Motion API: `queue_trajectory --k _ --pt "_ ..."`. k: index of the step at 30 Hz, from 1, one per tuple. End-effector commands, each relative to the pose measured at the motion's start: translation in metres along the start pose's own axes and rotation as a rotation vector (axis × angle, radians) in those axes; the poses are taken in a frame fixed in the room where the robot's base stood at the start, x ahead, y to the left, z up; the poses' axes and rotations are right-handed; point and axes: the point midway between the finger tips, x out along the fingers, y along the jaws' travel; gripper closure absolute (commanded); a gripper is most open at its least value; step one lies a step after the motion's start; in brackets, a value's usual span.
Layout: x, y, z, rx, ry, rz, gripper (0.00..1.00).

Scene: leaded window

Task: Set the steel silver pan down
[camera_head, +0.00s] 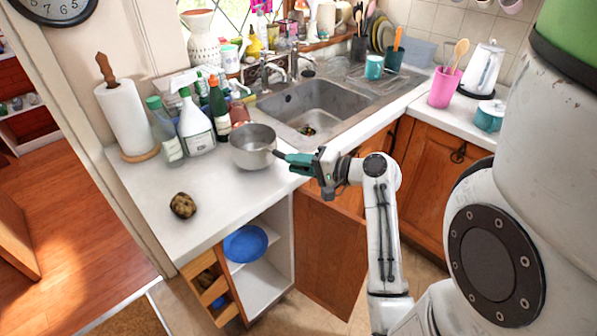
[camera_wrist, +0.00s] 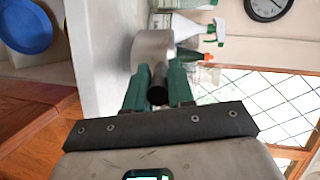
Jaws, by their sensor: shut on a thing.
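The steel silver pan (camera_head: 253,146) is over the white counter near its front edge, just left of the sink. I cannot tell whether its base touches the counter. In the wrist view the pan (camera_wrist: 152,47) shows beyond the fingers, with its dark handle (camera_wrist: 157,92) pointing back between them. My gripper (camera_head: 285,156) has green fingers and is shut on the handle, to the right of the pan. In the wrist view my gripper (camera_wrist: 159,82) has one finger on each side of the handle.
Spray and green bottles (camera_head: 196,124) stand close behind the pan. A paper towel roll (camera_head: 126,118) is at the left. A brown lump (camera_head: 183,205) lies on the counter (camera_head: 215,190), which is otherwise clear in front. The sink (camera_head: 310,105) is to the right. A cabinet door (camera_head: 328,255) hangs open below.

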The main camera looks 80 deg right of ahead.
Motion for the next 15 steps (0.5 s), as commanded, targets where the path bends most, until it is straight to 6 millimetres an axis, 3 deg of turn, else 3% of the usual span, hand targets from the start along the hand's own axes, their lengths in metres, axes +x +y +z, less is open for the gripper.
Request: queue_trajectory --k 6,15 --pt "0.005 0.025 0.003 0.001 0.001 -0.001 1.00" --pt "0.005 0.027 0.004 -0.001 0.000 -0.003 1.00"
